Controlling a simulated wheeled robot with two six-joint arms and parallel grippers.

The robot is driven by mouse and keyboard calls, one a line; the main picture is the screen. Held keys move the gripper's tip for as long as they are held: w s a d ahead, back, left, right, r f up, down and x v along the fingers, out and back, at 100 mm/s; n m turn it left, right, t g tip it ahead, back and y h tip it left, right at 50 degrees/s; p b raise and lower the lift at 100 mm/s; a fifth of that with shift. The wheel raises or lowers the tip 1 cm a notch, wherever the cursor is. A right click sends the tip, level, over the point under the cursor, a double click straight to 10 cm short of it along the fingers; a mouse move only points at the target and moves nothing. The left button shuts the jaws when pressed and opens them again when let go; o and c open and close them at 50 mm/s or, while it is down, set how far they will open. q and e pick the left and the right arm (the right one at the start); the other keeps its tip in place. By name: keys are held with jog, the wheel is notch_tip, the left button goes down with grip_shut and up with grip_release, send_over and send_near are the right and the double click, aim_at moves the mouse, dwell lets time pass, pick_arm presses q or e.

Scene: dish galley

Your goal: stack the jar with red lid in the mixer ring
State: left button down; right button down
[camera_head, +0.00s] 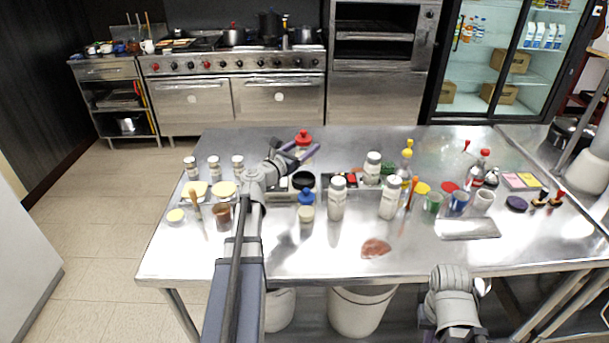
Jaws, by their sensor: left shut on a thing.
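The jar with the red lid (304,136) is at the far edge of the steel table, between the fingers of my left gripper (303,149). I cannot tell whether the jar touches the table. A black ring-shaped piece (303,179), possibly the mixer ring, is nearer than the gripper, just behind a jar with a blue lid (306,204). My right arm is at the bottom right, past the table's near edge; its fingers do not show clearly.
White-capped shakers (337,200) stand mid-table, and several small jars (214,168) stand at left. A brown cup (222,217) is beside my left arm. Bottles and cups (458,203) crowd the right. A meat piece (375,248) lies near the front, with bare steel around it.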

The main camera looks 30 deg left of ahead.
pick_arm(q)
jog(key=shift+f+b, duration=3.05)
jog(key=shift+f, duration=0.6)
jog(key=shift+f+b, duration=0.4)
grip_release()
jog(key=shift+r, duration=0.1)
jog(key=shift+r+p, duration=0.55)
jog(key=shift+p, duration=0.1)
jog(key=s+a, duration=0.1)
jog(key=s, duration=1.1)
jog(key=shift+f, duration=0.25)
jog(key=shift+a, duration=0.1)
